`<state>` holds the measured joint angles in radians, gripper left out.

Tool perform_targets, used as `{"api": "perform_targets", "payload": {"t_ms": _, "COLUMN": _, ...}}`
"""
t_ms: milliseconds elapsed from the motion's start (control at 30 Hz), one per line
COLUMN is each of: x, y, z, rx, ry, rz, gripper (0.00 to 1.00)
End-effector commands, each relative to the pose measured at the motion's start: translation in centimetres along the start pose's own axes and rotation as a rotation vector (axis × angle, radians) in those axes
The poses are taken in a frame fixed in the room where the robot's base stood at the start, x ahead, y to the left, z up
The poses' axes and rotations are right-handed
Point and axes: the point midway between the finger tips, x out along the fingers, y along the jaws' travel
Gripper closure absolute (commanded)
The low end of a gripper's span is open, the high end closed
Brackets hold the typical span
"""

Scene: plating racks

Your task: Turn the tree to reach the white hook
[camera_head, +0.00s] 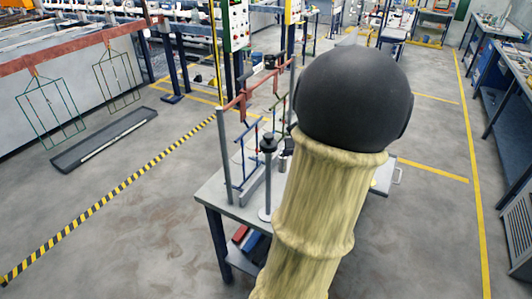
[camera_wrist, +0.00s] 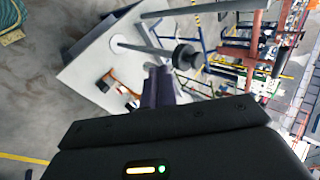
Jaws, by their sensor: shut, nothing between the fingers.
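A grey post with a dark knob on top, which looks like the tree (camera_head: 267,175), stands on a round base on the small table (camera_head: 215,194). In the wrist view the tree (camera_wrist: 150,48) runs sideways from its pale base to the dark knob. I cannot make out a white hook on it. My gripper (camera_wrist: 158,72) is shut and empty, its dark fingers close together beside the post in the picture. Whether they touch anything is unclear. In the head view my arm hides the gripper and part of the table.
A stand with a red bar (camera_head: 253,86) rises from the same table, with blue frames (camera_head: 247,147) hanging beside the tree. Red and blue boxes (camera_head: 255,243) lie under the tabletop. The floor left of the table is open up to a striped line (camera_head: 115,190).

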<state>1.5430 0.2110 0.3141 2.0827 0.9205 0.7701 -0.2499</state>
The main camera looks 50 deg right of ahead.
Motion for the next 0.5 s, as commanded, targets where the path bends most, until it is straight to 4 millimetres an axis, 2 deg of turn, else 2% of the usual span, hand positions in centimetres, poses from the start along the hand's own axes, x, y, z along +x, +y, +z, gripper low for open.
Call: {"api": "perform_targets", "payload": {"t_ms": 500, "x": 7.8, "y": -0.2, "z": 0.2, "rx": -0.001, "ry": -0.008, "rz": 0.001, "gripper": 1.0}}
